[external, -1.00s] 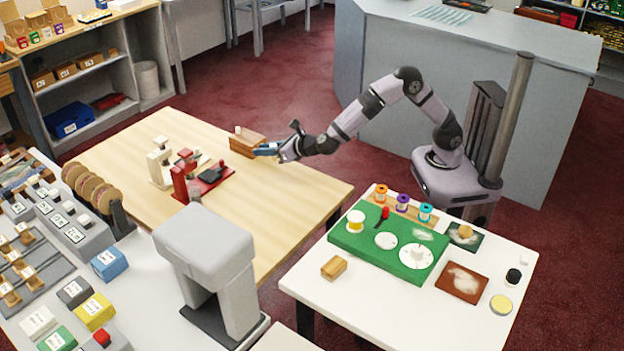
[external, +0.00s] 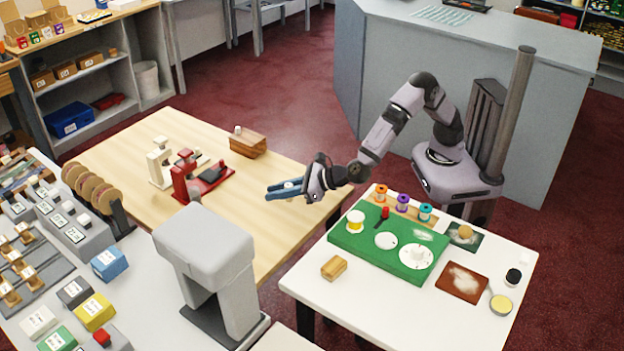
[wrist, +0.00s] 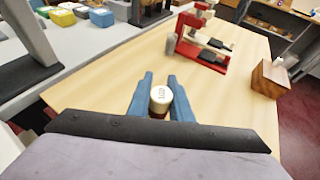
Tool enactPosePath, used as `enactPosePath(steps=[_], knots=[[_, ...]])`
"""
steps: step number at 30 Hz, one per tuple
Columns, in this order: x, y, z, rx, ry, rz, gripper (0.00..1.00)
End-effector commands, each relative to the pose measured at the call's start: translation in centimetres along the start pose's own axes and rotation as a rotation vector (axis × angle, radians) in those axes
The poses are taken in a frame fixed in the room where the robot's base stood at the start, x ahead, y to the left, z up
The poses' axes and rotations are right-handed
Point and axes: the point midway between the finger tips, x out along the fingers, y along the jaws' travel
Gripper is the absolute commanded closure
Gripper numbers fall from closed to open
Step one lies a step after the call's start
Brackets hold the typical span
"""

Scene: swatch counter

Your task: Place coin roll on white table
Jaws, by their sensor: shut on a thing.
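My gripper (external: 286,190) is over the right part of the wooden table, with its blue fingers pointing left. In the wrist view my gripper (wrist: 160,97) is shut on the coin roll (wrist: 160,98), a small pale cylinder with a printed label on its end. The coin roll (external: 290,184) shows only as a small pale spot between the fingers in the external view. The white table (external: 318,291) stands at the lower right, apart from the gripper and the coin roll.
A wooden box (external: 248,145) and a red press (external: 190,178) stand on the wooden table (external: 130,150). A grey machine (external: 215,270) stands in front.

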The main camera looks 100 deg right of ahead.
Motion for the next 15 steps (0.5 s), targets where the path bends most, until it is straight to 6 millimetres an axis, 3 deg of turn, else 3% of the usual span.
enactPosePath(steps=[1, 3, 15], knots=[[-1.4, 2.4, -0.3, -0.016, -0.002, 0.042, 1.00], [-3.1, 5.1, -0.9, -0.036, -0.001, 0.088, 1.00], [-14.4, 18.9, -4.5, -0.139, -0.002, 0.339, 1.00]])
